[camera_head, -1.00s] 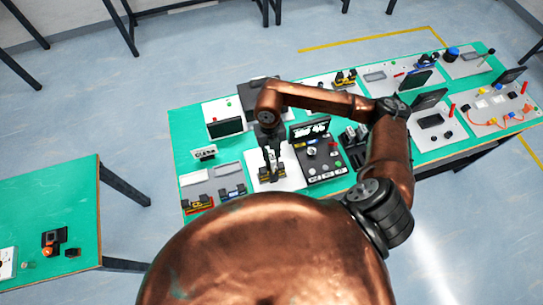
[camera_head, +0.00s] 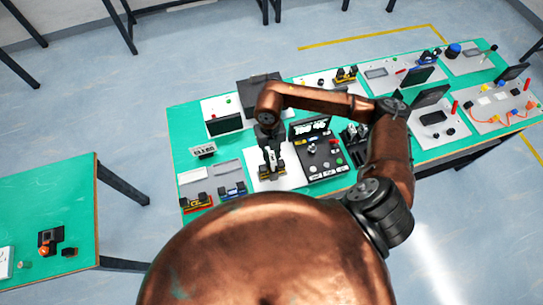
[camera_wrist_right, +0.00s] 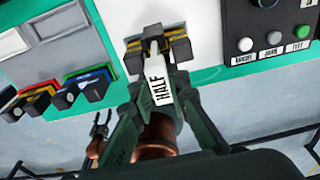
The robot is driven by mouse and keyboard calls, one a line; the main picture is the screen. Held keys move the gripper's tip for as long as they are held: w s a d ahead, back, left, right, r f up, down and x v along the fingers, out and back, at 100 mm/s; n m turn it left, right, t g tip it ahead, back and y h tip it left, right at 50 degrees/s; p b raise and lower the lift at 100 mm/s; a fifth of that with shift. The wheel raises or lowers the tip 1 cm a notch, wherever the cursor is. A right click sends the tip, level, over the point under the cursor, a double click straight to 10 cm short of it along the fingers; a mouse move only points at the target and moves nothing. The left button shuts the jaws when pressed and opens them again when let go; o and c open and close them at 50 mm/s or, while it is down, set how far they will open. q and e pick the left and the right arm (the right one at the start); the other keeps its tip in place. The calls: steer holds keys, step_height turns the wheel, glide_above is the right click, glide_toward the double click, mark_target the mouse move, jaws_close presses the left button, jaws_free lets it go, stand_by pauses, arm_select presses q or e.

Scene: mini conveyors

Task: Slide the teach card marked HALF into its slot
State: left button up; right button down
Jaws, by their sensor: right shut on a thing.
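The white card marked HALF (camera_wrist_right: 158,82) is between the fingers of my right gripper (camera_wrist_right: 158,92) in the right wrist view. Its far end reaches into the middle of a black and yellow holder (camera_wrist_right: 181,48) on a white panel. How deep the card sits cannot be told. In the head view my right gripper (camera_head: 272,160) points down over the same panel (camera_head: 290,179), at the holder (camera_head: 265,171). My left gripper (camera_wrist_right: 100,132) shows small at the lower left of the right wrist view, its fingers apart and empty. It is not visible in the head view.
Beside the panel is a dark control panel (camera_head: 322,164) with buttons and a screen (camera_head: 309,128). Yellow and blue holders (camera_head: 232,190) stand to the left. Other stations fill the green table. A second green table (camera_head: 60,205) is at the left, across a gap.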

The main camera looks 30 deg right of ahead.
steer(key=shift+f+b, duration=0.95)
steer(key=shift+f, duration=0.45)
steer(key=shift+f, duration=0.15)
steer(key=c, duration=1.8)
jaws_free()
steer(key=shift+o, duration=0.2)
steer(key=r, duration=0.4)
steer(key=w+r, duration=0.1)
steer(key=r, duration=0.7)
steer(key=shift+w+d, duration=0.2)
steer(key=shift+w, duration=0.05)
